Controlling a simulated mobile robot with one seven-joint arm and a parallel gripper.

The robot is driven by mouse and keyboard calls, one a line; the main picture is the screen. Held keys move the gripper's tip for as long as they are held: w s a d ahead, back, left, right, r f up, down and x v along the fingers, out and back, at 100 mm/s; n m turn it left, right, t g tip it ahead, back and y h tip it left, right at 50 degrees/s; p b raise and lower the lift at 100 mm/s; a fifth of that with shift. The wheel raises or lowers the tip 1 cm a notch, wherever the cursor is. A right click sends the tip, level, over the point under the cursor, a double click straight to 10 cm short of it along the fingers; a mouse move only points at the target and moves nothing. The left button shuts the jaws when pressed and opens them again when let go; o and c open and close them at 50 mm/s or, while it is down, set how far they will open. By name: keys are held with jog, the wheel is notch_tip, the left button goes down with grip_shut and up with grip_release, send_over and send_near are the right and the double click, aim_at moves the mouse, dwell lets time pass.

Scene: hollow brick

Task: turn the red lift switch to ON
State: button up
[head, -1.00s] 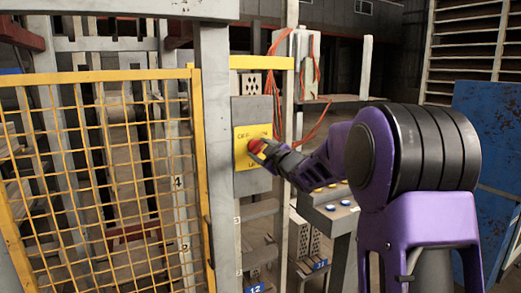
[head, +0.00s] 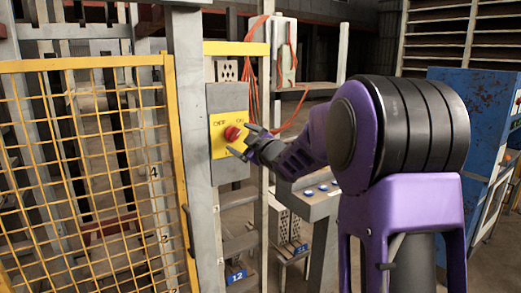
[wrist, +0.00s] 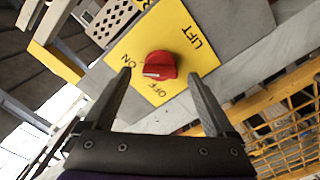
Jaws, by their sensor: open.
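The red lift switch (head: 232,133) is a round knob on a yellow plate (head: 218,148) fixed to a grey box on a post. In the wrist view the red knob (wrist: 160,62) has a pale mark at its lower left, on the side of the ON and OFF labels. I cannot tell exactly which label it points to. My gripper (head: 243,141) is open just right of the knob in the head view.
A yellow mesh gate (head: 90,170) stands left of the switch post. A grey console with blue buttons (head: 320,190) is below my arm. Orange cables (head: 291,60) hang behind the post. A blue cabinet (head: 480,120) stands at the right.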

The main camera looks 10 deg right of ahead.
jog(key=v, duration=1.5)
jog(key=shift+b, duration=0.4)
jog(key=shift+w+r, duration=0.1)
